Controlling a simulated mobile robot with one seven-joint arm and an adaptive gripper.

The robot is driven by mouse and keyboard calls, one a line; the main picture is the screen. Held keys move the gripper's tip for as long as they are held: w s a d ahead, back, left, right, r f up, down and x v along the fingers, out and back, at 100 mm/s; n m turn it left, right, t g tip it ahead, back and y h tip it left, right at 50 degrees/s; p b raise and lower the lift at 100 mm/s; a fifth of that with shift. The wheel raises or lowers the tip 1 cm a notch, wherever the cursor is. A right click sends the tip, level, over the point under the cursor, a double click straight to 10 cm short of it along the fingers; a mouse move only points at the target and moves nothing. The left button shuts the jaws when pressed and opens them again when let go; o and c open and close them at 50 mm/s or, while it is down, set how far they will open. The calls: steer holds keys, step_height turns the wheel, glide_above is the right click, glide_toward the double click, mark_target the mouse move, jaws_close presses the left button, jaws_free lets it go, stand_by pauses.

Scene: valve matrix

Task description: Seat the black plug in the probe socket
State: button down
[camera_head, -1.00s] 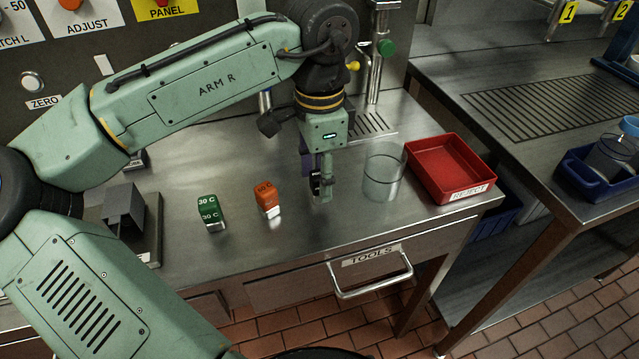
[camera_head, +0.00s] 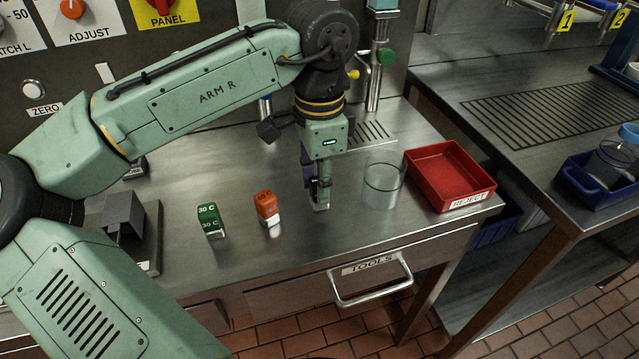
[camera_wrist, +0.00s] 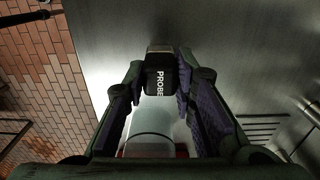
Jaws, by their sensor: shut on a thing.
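My gripper (camera_head: 319,206) is low over the steel bench, just left of the glass beaker. In the wrist view, its purple-padded fingers are shut on the black plug (camera_wrist: 160,80), which has white PROBE lettering and sits between the fingertips. In the head view the plug is small and mostly hidden by the fingers. A small dark piece with a label ending in "OBE" (camera_head: 134,171) stands at the back left of the bench, partly hidden by my arm. It may be the probe socket, but its opening cannot be seen.
A green block (camera_head: 210,220) and an orange block (camera_head: 267,207) stand left of my gripper. The glass beaker (camera_head: 383,180) and red REJECT tray (camera_head: 450,178) are to its right. A grey block on a plate (camera_head: 125,220) is at left. Bench between blocks is clear.

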steer(key=shift+r, duration=0.7)
steer(key=shift+s+d+r+b, duration=0.15)
steer(key=shift+s+r+b, duration=0.45)
steer(key=shift+r, duration=0.25)
steer(key=s+d+r+b, duration=0.1)
steer(key=s+d+b, duration=0.1)
steer(key=s, duration=1.2)
steer(key=shift+s+d+r+b, duration=0.25)
steer(key=shift+d+r+b, duration=0.1)
steer(key=shift+d+r, duration=0.1)
